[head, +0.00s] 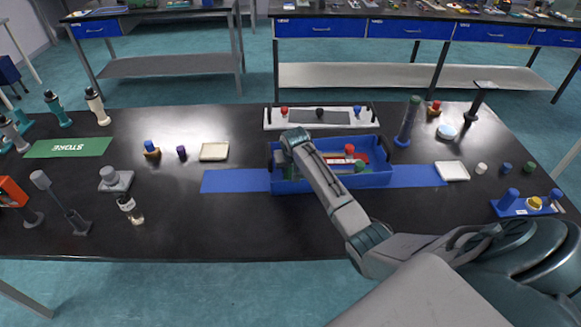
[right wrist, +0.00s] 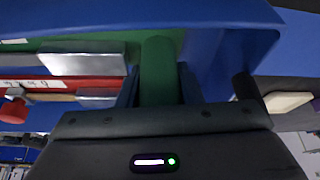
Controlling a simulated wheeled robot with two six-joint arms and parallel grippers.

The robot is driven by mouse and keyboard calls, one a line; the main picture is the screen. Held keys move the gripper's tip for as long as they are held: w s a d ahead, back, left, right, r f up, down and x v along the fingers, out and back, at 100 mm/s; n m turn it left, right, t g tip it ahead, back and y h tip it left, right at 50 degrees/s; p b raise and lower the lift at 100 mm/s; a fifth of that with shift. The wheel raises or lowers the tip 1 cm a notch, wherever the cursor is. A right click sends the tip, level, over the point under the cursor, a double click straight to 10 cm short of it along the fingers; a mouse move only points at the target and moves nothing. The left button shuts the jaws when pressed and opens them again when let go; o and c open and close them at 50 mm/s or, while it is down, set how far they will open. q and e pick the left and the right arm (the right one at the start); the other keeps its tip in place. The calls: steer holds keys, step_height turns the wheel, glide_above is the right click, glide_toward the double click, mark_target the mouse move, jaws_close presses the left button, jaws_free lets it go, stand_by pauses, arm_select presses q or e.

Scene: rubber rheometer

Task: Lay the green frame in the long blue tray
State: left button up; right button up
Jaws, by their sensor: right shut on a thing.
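The long blue tray (head: 382,180) stands in the middle of the black bench, on a blue strip. The green frame lies low inside its walls, on the near side; its green knob (head: 360,167) shows right of my forearm. My right arm reaches over the tray's left end, and its fingertips are hidden in the head view. In the right wrist view my right gripper (right wrist: 158,85) is shut on an upright green knob (right wrist: 160,62) of the green frame (right wrist: 105,37). I cannot tell if the frame touches the tray floor. My left gripper is not in view.
A red frame (right wrist: 62,86) with a red knob (head: 350,148) is beside the green frame, on the far side. A white rack (head: 270,117) stands behind the tray. A tall blue-green post (head: 407,124) is close to its right. Bare bench lies in front.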

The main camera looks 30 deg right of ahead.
steer(key=shift+f, duration=0.1)
steer(key=o, duration=1.1)
steer(key=shift+o, duration=0.2)
steer(key=b+v, duration=0.2)
steer(key=v, duration=1)
